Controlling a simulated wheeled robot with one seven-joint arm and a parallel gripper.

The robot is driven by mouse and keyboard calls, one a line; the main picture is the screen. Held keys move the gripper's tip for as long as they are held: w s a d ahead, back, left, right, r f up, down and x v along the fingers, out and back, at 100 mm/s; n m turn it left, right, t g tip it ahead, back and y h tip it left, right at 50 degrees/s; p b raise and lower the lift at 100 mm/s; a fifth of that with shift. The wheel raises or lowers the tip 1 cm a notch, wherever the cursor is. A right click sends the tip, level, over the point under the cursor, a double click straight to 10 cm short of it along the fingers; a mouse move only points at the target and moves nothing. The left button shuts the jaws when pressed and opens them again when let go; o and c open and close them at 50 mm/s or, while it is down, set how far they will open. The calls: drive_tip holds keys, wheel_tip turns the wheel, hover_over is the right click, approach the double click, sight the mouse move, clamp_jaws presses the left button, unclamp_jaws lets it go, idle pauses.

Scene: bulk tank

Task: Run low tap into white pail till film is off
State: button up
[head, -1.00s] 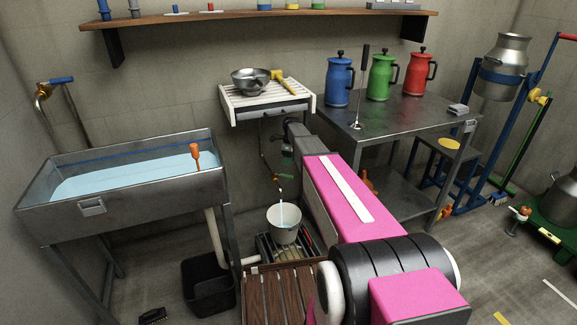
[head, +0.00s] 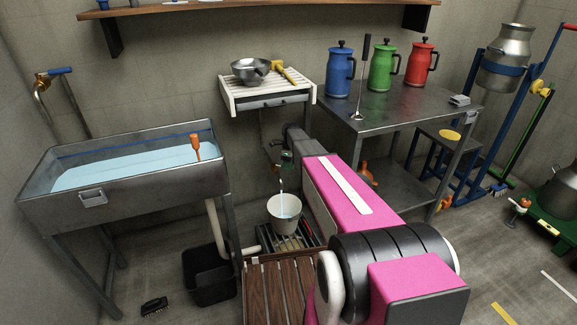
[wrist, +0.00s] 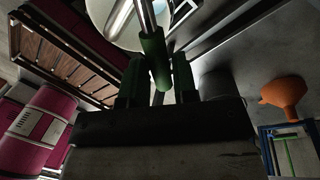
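The low tap (head: 271,163) is on the thin wall pipe under the slatted rack. A stream of water falls from it into the white pail (head: 285,225). The pail stands upright on a floor grate and has water in it. My gripper (head: 287,158) is at the tap, partly hidden by my pink arm. In the wrist view its two fingers (wrist: 157,82) stand on both sides of the tap's green handle (wrist: 153,50) and look closed on it. The pail's pale rim shows beyond the metal spout there. The water's surface is too small to show any film.
A steel tank (head: 125,190) of bluish liquid stands left, with a black bin (head: 208,285) below. A steel table (head: 400,110) with blue, green and red cans is right. A wooden slatted platform (head: 280,290) lies before the pail. An orange funnel (wrist: 285,92) is nearby.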

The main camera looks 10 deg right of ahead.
clamp_jaws()
drive_tip(key=shift+w, duration=0.15)
drive_tip(key=shift+w+d+n+h, duration=0.1)
drive_tip(key=shift+w+n+h, duration=0.15)
drive_tip(key=shift+w+n, duration=0.85)
drive_tip(key=shift+w+d+n+h, duration=0.15)
drive_tip(key=shift+w+n, duration=0.3)
drive_tip(key=shift+n, duration=1.1)
drive_tip(key=shift+w+d+n+h, duration=0.1)
drive_tip(key=shift+w+n+h, duration=0.2)
drive_tip(key=shift+w+n, duration=0.8)
drive_tip(key=shift+s+n, duration=0.25)
drive_tip(key=shift+n, duration=0.1)
drive_tip(key=shift+o, duration=2.4)
unclamp_jaws()
drive_tip(key=shift+r, duration=0.15)
